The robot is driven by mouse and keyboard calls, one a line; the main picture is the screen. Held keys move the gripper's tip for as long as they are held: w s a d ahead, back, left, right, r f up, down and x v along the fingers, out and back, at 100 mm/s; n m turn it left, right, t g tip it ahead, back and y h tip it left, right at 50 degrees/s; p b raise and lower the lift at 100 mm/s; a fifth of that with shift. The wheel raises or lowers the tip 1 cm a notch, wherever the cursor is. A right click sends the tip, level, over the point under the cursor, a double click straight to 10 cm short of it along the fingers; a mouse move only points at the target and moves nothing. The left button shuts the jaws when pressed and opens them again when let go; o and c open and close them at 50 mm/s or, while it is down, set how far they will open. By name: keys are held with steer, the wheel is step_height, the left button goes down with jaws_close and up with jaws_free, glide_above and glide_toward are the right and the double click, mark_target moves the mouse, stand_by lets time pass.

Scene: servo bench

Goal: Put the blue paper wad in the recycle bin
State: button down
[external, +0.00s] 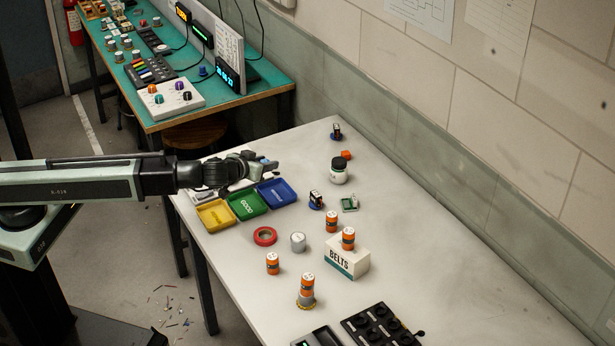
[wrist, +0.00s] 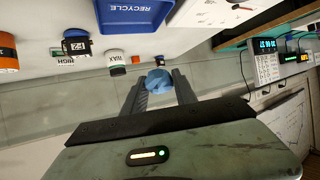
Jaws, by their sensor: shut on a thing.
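The blue paper wad (wrist: 158,81) is between the two fingertips of my gripper (wrist: 157,82) in the wrist view. My gripper is shut on it. In the external view my gripper (external: 268,166) is above the table, just behind the row of trays, and the wad is mostly hidden there. The recycle bin (external: 288,197) is a shallow blue tray at the right end of that row. It shows at the top of the wrist view with the word RECYCLE (wrist: 128,8), apart from the wad.
A green tray (external: 247,204) marked GOOD and a yellow tray (external: 215,215) stand left of the blue one. A red tape ring (external: 265,236), a dark-lidded white jar (external: 339,172), several orange cylinders and a BELTS box (external: 347,262) stand on the table. Its far right is clear.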

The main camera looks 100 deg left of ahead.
mark_target(268, 199)
steer(key=shift+w+d+r, duration=0.1)
steer(key=shift+w+d, duration=0.2)
steer(key=shift+d, duration=0.1)
step_height(268, 199, down, 9)
steer(key=b, duration=0.8)
steer(key=shift+r+b, duration=0.15)
steer(key=shift+b, duration=0.25)
steer(key=c, duration=1)
jaws_free()
steer(key=shift+r, duration=0.1)
steer(key=shift+r, duration=0.1)
steer(key=shift+p+v, duration=3)
steer(key=shift+v, duration=3.05)
steer(key=shift+r, duration=0.1)
